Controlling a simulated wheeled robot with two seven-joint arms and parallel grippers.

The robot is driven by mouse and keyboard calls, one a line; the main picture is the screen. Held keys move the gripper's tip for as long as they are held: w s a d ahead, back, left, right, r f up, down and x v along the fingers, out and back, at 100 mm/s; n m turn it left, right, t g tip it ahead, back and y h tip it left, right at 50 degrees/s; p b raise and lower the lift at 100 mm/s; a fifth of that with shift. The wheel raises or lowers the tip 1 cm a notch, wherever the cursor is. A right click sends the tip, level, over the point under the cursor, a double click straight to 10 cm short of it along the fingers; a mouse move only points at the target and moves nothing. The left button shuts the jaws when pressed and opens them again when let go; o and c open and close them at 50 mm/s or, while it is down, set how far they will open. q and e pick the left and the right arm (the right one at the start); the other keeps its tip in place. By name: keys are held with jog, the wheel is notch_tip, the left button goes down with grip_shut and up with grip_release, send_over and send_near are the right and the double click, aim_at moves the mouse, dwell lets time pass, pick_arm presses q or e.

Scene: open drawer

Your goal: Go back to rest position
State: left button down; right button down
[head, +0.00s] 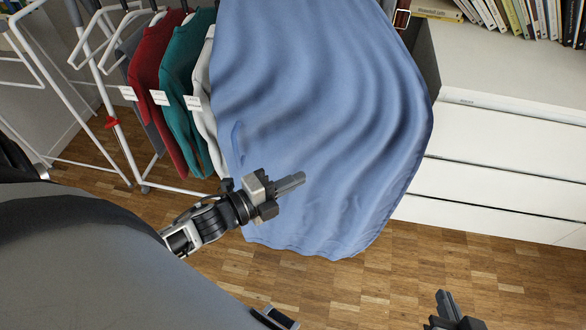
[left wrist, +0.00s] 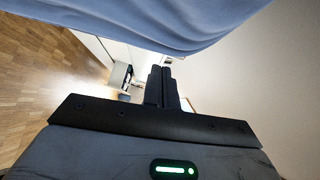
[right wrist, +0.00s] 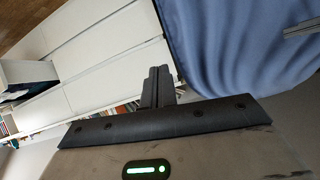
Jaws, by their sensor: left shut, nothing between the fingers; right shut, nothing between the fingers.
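My left gripper (head: 290,183) is shut and empty in the head view, in front of a hanging blue cloth (head: 320,110). Its closed fingers also show in the left wrist view (left wrist: 162,85), with the blue cloth (left wrist: 160,22) close above them. My right gripper (head: 446,303) is at the bottom right of the head view, apart from the cloth and the drawers. Its fingers are together and empty in the right wrist view (right wrist: 157,85). The white drawer unit (head: 500,175) stands at the right, and its drawer fronts look closed.
A white clothes rack (head: 118,140) with a red garment (head: 155,85), a teal garment (head: 188,80) and other clothes stands left of the cloth. Books (head: 520,15) line the shelf at top right. The wooden floor (head: 370,285) is clear between my grippers.

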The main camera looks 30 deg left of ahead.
pick_arm(q)
jog(key=shift+s+a, duration=0.1)
jog(key=shift+s, duration=0.1)
jog(key=shift+r, duration=0.1)
pick_arm(e)
jog(key=shift+r, duration=0.1)
pick_arm(q)
jog(key=s+d+r+n+g+y+p, duration=0.1)
jog(key=s+d+n+g+y+p, duration=0.2)
jog(key=n, duration=1.7)
jog(key=s+d+g+y, duration=0.1)
jog(key=s+d, duration=0.3)
jog(key=s, duration=0.1)
jog(key=shift+d+r+g, duration=0.35)
jog(key=shift+g, duration=0.05)
pick_arm(e)
jog(key=shift+d+r, duration=0.25)
jog(key=shift+r, duration=0.2)
